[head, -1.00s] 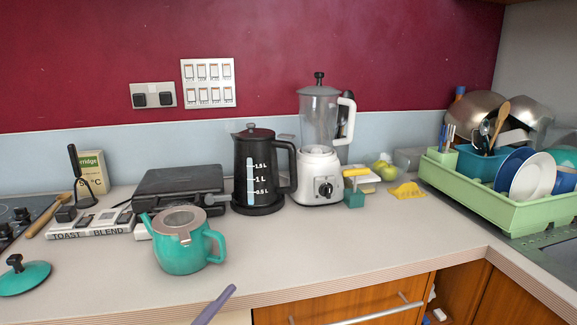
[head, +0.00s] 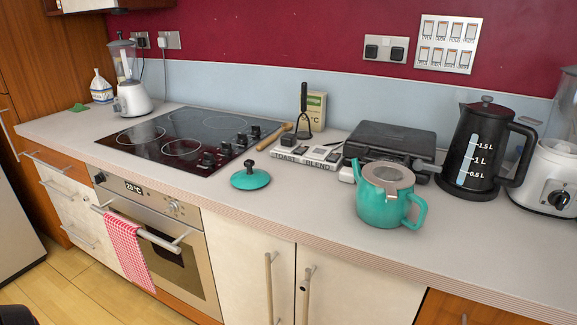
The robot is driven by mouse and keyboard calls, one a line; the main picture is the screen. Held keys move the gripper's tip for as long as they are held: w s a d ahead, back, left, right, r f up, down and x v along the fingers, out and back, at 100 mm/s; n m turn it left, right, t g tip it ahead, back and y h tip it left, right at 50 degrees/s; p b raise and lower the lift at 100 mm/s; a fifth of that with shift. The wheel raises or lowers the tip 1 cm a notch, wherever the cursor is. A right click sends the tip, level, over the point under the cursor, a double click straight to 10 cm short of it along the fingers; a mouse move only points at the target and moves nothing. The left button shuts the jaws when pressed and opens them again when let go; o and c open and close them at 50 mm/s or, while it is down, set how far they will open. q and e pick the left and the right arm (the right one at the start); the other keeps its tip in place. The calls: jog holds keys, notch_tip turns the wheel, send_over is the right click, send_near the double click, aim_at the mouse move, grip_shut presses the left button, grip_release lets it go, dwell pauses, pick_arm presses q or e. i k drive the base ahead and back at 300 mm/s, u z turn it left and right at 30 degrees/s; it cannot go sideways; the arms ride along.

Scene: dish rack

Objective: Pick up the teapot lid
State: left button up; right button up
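The teapot lid (head: 250,179) is a teal disc with a black knob on top. It lies knob-up on the counter, right of the hob and near the front edge. The teal teapot (head: 384,196) stands to its right on the counter. A grey metal strainer or infuser rim covers the teapot's top opening, and the lid is apart from it. Neither of my grippers shows clearly in the head view.
The black hob (head: 184,136) lies left of the lid, with a wooden spoon (head: 272,137) at its right edge. A TOAST BLEND book (head: 304,158), a black grill (head: 385,142) and a black kettle (head: 481,150) stand behind. The counter (head: 305,199) between lid and teapot is bare.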

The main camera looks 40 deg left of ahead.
aim_at(250, 178)
jog(key=u, duration=2.5)
jog(key=i, duration=0.1)
jog(key=z, duration=1.05)
